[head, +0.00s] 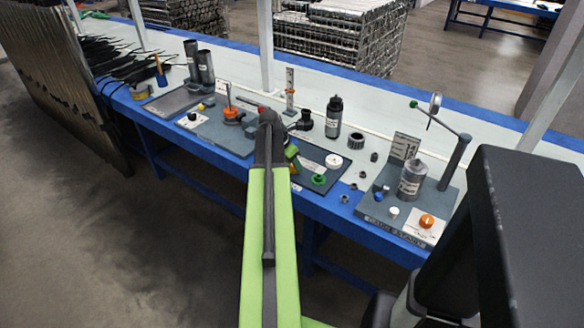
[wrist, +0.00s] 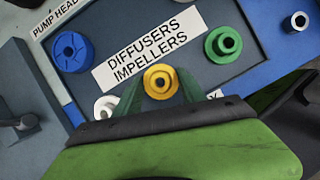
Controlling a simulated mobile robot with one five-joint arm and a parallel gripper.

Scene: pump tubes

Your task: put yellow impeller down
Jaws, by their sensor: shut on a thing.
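The yellow impeller (wrist: 160,82), a round flanged piece with a dark centre hole, sits between the two green fingers of my gripper (wrist: 159,92) in the wrist view. My gripper is shut on it. The impeller is over the dark grey tray (wrist: 135,22), just below the label reading DIFFUSERS IMPELLERS (wrist: 150,46). I cannot tell whether it touches the tray.
The tray holds a blue impeller (wrist: 70,52), a green impeller (wrist: 223,45) and a white ring (wrist: 105,106). A metal bushing (wrist: 298,20) stands on the blue edge beside it. A dark bottle (head: 333,117) stands behind the tray. A fixture with a grey cylinder (head: 412,178) stands right.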

